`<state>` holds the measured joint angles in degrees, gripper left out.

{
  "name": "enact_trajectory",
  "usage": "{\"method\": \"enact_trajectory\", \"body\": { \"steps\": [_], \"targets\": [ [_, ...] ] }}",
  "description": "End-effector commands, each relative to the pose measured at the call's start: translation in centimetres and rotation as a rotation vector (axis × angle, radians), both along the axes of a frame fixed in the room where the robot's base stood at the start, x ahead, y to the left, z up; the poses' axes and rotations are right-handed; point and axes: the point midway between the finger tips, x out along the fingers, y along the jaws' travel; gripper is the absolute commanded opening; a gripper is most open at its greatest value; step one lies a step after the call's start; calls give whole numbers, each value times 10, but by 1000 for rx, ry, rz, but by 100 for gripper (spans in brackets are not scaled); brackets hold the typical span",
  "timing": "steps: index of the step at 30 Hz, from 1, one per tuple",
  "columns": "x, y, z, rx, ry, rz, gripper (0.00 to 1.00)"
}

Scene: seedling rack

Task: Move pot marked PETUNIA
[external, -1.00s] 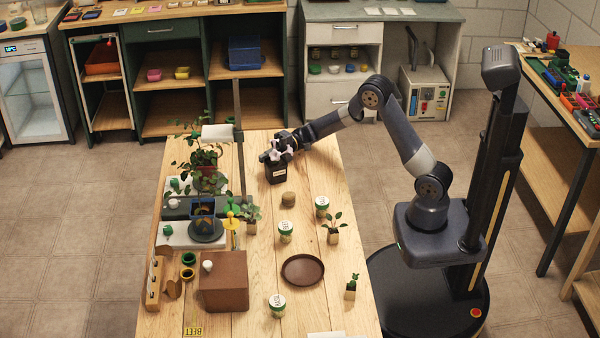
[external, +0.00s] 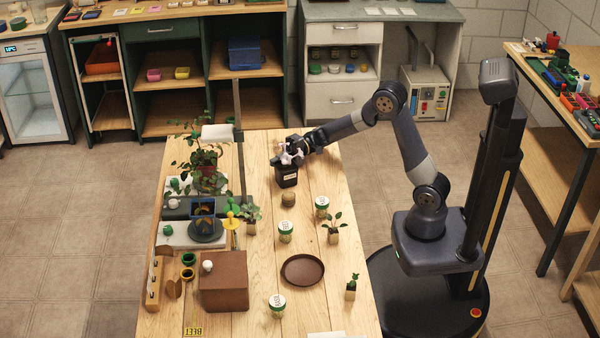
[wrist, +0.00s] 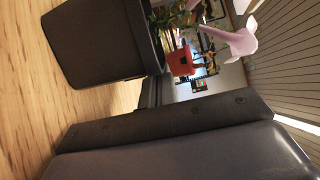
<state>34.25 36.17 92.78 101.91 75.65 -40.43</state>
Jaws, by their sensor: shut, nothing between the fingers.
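A black pot (external: 286,178) with a small pale label and a whitish-pink flower stands on the wooden table, near its far end. The label is too small to read. My gripper (external: 282,159) is at the top of this pot, by the flower, shut with nothing held. Its fingertips partly hide the flower, and I cannot tell whether they touch the pot. In the wrist view a dark pot (wrist: 95,45) fills the upper left, and a pale pink petal (wrist: 240,40) shows at upper right.
A round brown lump (external: 288,199), green-lidded jars (external: 285,232), small seedlings (external: 334,235) and a brown round tray (external: 303,270) stand nearer. A leafy plant (external: 203,155) and a grey post (external: 239,110) are to the left. Bare tabletop lies right of the black pot.

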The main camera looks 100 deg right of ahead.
Motion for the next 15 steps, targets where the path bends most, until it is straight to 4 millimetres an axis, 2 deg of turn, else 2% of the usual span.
{"method": "enact_trajectory", "body": {
  "steps": [11, 12, 15],
  "targets": [
    [7, -5, -2, -1, -1, 0, 0],
    [10, -6, 0, -3, -3, 0, 0],
    [8, -5, 28, -4, -6, 1, 0]
  ]
}}
